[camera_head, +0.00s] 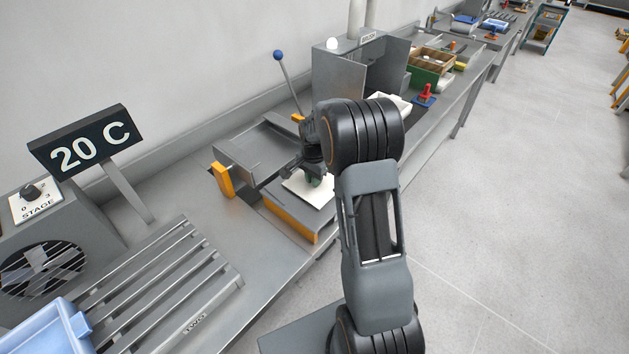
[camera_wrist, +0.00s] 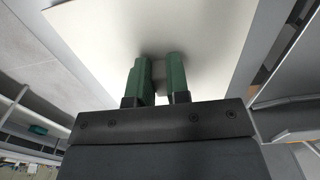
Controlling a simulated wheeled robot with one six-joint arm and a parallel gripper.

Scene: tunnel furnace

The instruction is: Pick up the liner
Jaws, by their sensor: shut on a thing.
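The liner appears to be the flat white square sheet (camera_head: 318,196) on the grey and orange block on the bench. In the wrist view the white sheet (camera_wrist: 205,30) fills the upper middle. My gripper (camera_head: 312,180) is over the sheet in the head view, partly hidden by my arm. In the wrist view the two green fingers of my gripper (camera_wrist: 160,70) are shut on a small pale knob on the sheet. I cannot tell whether the sheet touches the block or is slightly raised.
An orange-fronted block (camera_head: 290,220) is under the sheet. A blue-knobbed lever (camera_head: 279,56) stands behind. A grey metal housing (camera_head: 335,75) and a red-handled tool (camera_head: 426,92) are further along the bench. A slatted rack (camera_head: 165,285) and a blue tray (camera_head: 45,325) are at left front.

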